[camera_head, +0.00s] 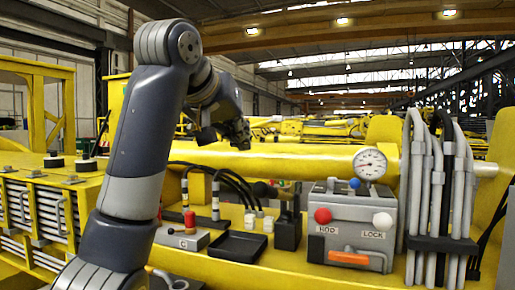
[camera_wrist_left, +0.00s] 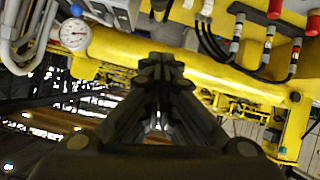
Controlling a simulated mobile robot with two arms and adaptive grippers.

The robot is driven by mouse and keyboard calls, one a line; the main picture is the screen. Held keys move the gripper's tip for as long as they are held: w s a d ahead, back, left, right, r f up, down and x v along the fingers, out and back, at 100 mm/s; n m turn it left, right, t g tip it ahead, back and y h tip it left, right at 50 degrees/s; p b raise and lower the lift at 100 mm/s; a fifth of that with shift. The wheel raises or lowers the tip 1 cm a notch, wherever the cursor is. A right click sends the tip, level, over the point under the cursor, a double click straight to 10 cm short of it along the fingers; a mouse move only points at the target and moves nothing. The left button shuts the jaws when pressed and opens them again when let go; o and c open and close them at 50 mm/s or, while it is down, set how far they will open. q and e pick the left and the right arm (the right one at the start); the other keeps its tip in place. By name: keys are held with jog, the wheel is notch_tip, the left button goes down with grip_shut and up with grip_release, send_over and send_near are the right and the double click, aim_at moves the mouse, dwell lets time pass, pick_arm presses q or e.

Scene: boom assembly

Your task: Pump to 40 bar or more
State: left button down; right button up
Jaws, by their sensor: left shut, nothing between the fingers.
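A grey pump unit (camera_head: 352,212) stands on the yellow bench at centre right, with labels on its front, one reading LOCK. A round white gauge (camera_head: 370,163) sits on top; its reading is too small to tell. It also shows in the left wrist view (camera_wrist_left: 75,34), upside down. The unit carries a red ball knob (camera_head: 323,216), a white ball knob (camera_head: 382,221), a blue knob (camera_head: 355,183) and an orange handle (camera_head: 348,258). My left gripper (camera_head: 240,140) is shut and empty, raised left of the gauge and apart from it; its fingers fill the middle of the left wrist view (camera_wrist_left: 160,68).
Several grey hoses (camera_head: 438,190) hang in a black rack right of the pump. A yellow beam (camera_head: 300,160) runs behind.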

pick_arm(q)
jog(key=shift+d+r, duration=0.2)
jog(key=shift+r, duration=0.45)
jog(key=shift+f+p, duration=0.1)
jog(key=shift+p, duration=0.2)
jog(key=p+x, duration=0.2)
jog(key=x, duration=0.1)
jog(key=f+p+x, duration=0.1)
jog(key=p+x, duration=0.1)
jog(key=x, duration=0.2)
jog(key=s+f+p+x, duration=0.1)
jog(key=x, duration=0.2)
jog(key=shift+w+f+p, duration=0.1)
jog(key=shift+p, duration=0.3)
jog(key=shift+s+f+p, duration=0.3)
jog(key=shift+s+f, duration=0.15)
jog(key=shift+f, duration=0.45)
